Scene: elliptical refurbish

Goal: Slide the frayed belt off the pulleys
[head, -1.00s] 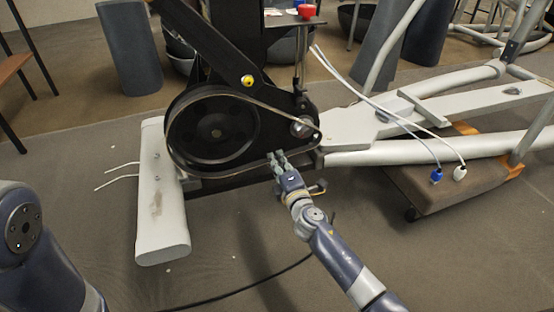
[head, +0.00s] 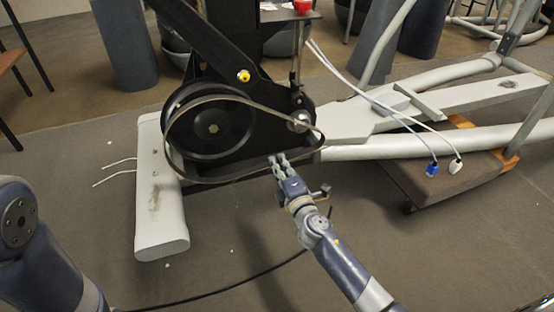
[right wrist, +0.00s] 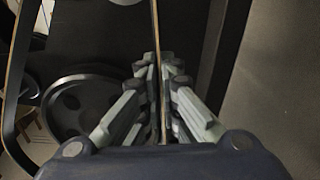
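The frayed belt (head: 230,181) is a thin dark loop with a tan edge on the black frame. In the head view it stands out in front of the large black pulley (head: 210,129), its lower run below the rim. Its right end loops past the small silver pulley (head: 298,121); I cannot tell whether it still touches either groove. My right gripper (head: 278,160) is at the lower run, between the pulleys. In the right wrist view the fingers (right wrist: 163,90) are closed around the belt strip (right wrist: 156,35), seen edge-on. My left gripper is out of view.
A white foot bar (head: 160,200) stands left of the pulleys. White frame tubes (head: 430,140) extend right, with two cables ending in blue and white plugs (head: 432,168). A black cable (head: 225,287) lies on the open floor in front.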

